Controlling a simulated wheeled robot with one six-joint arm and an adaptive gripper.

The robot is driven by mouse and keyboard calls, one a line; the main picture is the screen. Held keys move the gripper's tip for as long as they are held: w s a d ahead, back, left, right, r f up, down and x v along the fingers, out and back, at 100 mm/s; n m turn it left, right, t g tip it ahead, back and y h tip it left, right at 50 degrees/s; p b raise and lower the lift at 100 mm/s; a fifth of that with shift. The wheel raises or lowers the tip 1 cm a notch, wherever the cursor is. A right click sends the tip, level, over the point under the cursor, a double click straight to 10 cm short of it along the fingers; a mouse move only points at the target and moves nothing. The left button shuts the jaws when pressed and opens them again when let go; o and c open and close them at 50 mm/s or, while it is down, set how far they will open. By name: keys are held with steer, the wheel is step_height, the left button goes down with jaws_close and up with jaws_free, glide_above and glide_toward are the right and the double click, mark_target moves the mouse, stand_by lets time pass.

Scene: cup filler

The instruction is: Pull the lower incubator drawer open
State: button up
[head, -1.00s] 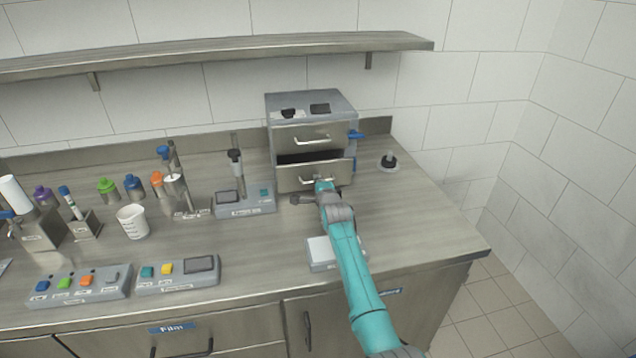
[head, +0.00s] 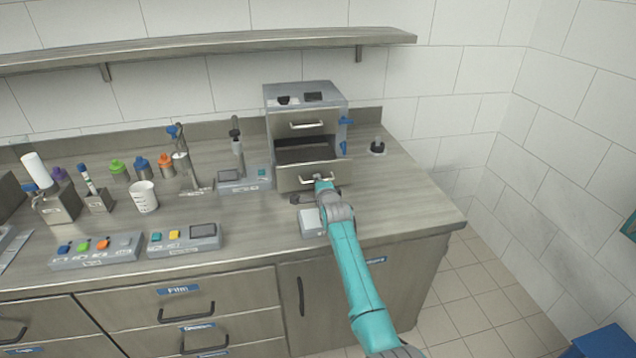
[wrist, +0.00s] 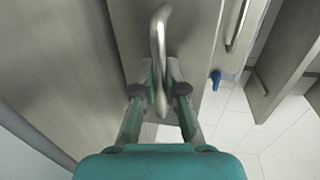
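The grey incubator (head: 335,92) stands at the back of the counter in the head view. Its upper drawer (head: 285,132) is shut. Its lower drawer (head: 289,179) is pulled out, and the dark inside shows behind its front. My gripper (head: 320,183) is at the lower drawer's handle. In the wrist view my gripper (wrist: 160,80) has a finger on each side of the metal handle (wrist: 157,35) and is closed on it. The handle's lower end lies between the fingertips. In the head view my gripper hides part of the handle.
A small pale-topped device (head: 311,225) sits on the counter just left of my arm. A grey device with a screen (head: 232,181) stands left of the incubator. A dark knob on a round base (head: 377,147) is to its right. The counter (head: 410,195) is bare at the right.

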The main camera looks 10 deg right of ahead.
steer(key=o, duration=0.5)
steer(key=s, duration=0.4)
steer(key=s+r, duration=0.1)
steer(key=s, duration=0.3)
steer(key=s+r, duration=0.1)
steer(key=s, duration=0.2)
steer(key=shift+s+r, duration=0.15)
steer(key=shift+s, duration=0.25)
